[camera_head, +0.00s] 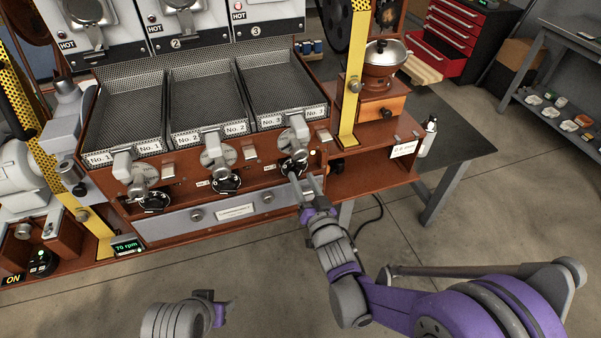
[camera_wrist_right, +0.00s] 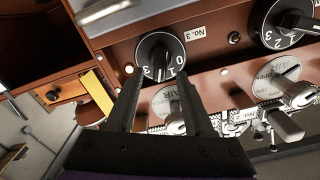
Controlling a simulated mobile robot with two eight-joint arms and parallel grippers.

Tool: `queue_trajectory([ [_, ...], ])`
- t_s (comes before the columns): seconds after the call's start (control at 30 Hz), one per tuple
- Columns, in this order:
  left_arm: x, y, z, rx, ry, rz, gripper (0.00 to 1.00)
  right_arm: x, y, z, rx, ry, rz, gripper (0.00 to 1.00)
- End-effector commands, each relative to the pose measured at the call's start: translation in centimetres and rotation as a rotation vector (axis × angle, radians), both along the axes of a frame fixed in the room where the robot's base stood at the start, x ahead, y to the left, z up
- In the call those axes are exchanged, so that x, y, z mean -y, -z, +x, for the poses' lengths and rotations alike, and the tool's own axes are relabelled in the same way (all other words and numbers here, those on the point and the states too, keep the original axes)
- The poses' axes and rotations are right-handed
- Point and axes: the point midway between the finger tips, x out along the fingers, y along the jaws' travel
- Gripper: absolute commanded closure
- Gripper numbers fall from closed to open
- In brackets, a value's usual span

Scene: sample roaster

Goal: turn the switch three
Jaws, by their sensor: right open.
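Switch three is a round black dial with white numbers and a raised grip bar. It sits on the brown front panel under the No. 3 tray, and the wrist view shows it closest (camera_wrist_right: 160,57). In the head view the switch (camera_head: 291,166) is partly covered by my right gripper (camera_head: 304,186). In the wrist view my right gripper (camera_wrist_right: 158,80) is open and empty, its fingertips spread at either side of the dial's near edge. I cannot tell whether they touch it. Part of my left arm (camera_head: 182,318) shows at the bottom; its jaws are not clear.
Silver lever handles (camera_head: 298,130) jut out above the dials. A second dial (camera_head: 225,184) lies to the left. A yellow perforated post (camera_head: 352,95) and a wooden grinder (camera_head: 384,85) stand to the right. Open floor lies in front of the drawer (camera_head: 230,212).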

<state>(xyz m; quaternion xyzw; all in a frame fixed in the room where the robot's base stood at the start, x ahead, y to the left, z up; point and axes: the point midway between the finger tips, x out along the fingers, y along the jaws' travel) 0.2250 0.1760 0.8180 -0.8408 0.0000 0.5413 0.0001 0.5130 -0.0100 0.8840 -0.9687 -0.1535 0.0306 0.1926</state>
Motion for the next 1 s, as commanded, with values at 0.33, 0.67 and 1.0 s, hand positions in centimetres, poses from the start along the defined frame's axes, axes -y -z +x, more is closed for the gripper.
queue_trajectory([
  [0.33, 0.0, -0.2, 0.0, 0.001, 0.0, 0.0, 0.5, -0.8, 0.0, 2.6, -0.001, 0.001, 0.0, 0.47],
  [0.67, 0.0, -0.2, 0.0, 0.001, 0.0, 0.0, 0.5, -0.8, 0.0, 2.6, -0.001, 0.001, 0.0, 0.69],
  [1.0, 0.0, -0.2, 0.0, 0.001, 0.0, 0.0, 0.5, -0.8, 0.0, 2.5, -0.001, 0.001, 0.0, 1.0],
])
